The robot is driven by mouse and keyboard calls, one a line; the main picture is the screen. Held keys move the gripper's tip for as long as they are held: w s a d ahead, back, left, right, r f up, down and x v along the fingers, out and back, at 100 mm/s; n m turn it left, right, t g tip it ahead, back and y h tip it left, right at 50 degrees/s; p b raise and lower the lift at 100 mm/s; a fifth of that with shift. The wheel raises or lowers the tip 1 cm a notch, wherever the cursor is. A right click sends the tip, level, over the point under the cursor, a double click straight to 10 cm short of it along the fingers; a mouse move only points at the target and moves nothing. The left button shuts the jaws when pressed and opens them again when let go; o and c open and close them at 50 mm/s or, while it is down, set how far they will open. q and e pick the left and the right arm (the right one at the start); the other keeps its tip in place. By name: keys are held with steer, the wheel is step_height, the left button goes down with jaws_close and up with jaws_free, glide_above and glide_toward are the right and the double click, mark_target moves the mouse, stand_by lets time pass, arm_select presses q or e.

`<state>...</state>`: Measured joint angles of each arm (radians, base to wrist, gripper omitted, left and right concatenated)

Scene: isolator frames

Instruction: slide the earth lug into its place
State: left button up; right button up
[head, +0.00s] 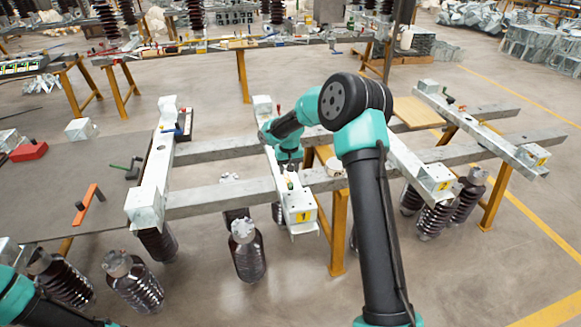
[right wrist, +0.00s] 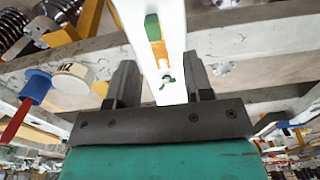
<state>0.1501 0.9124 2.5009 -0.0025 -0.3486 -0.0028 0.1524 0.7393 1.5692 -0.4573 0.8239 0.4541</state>
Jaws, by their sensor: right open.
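My right gripper (head: 288,166) reaches down over the middle white beam (head: 277,148), near its front end. In the right wrist view the gripper (right wrist: 160,66) is open, one dark finger on each side of the white beam (right wrist: 173,45). On the beam lie a green block (right wrist: 152,27), an orange strip (right wrist: 160,52) and a small green-yellow piece (right wrist: 166,80) between the fingers. The small piece may be the earth lug; I cannot tell for sure. Nothing is clearly gripped. My left gripper is out of sight; only part of that arm shows at the lower left.
Grey cross rails (head: 232,197) join the white beams. A white box marked 1 (head: 299,207) sits at the middle beam's front end. Brown insulators (head: 247,255) stand below. A red-handled blue tool (right wrist: 36,87) and a round white tape roll (right wrist: 73,77) lie left of the gripper.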

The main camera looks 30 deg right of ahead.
mark_target(291, 184)
steer(key=shift+w+d+r, duration=0.1)
steer(key=shift+d, duration=0.5)
step_height(291, 184, down, 9)
steer(key=shift+a+f, duration=0.1)
steer(key=shift+f, duration=0.1)
steer(key=shift+c, duration=0.2)
jaws_close()
stand_by(0.4)
stand_by(1.3)
